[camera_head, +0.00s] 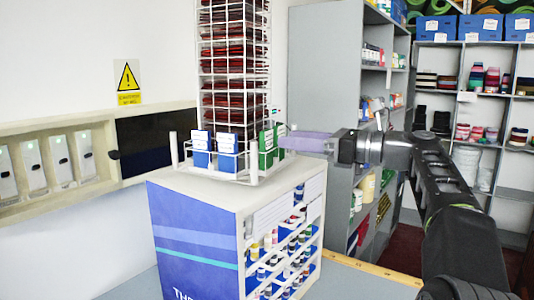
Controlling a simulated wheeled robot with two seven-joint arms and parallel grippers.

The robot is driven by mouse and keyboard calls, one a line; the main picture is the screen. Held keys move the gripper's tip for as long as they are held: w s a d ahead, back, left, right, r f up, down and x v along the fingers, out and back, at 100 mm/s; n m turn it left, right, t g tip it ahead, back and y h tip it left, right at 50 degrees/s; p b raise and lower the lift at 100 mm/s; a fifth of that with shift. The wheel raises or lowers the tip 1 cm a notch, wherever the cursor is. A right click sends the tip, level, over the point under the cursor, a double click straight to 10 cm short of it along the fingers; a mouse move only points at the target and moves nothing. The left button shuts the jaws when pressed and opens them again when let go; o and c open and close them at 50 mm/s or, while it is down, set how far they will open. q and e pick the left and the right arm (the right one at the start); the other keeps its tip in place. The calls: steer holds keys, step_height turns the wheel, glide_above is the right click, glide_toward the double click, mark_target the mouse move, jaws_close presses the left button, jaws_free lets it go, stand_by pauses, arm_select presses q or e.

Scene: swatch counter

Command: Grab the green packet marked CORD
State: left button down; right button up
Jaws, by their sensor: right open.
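Green packets (266,147) stand upright in the right part of a white wire holder on top of the display unit. Their print is too small for me to read, so I cannot tell which is marked CORD. My right gripper (290,141) comes in from the right, its pale purple fingers pointing left. Its fingertips are right beside the green packets and cover part of them; I cannot tell whether they touch. It is open. My left gripper is out of view.
Blue-and-white packets (201,148) stand in the holder left of the green ones. A tall wire rack (233,72) of dark red swatches rises behind. The display unit (190,230) holds small bottles in its right side. Grey shelves (335,90) stand behind my right arm.

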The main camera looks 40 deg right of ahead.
mark_target(270, 139)
steer(key=shift+w+a+f+b, duration=0.15)
steer(key=shift+w+a+b, duration=0.05)
steer(key=shift+w+b, duration=0.2)
steer(key=shift+w+a+f+b, duration=0.1)
steer(key=shift+w+a+b, duration=0.15)
steer(key=shift+w, duration=0.2)
steer(key=shift+w+r, duration=0.1)
steer(key=shift+r, duration=0.15)
steer(key=p+x, duration=0.1)
steer(key=x, duration=0.4)
steer(key=shift+a, duration=0.2)
steer(key=shift+f, duration=0.25)
steer(key=c, duration=1.1)
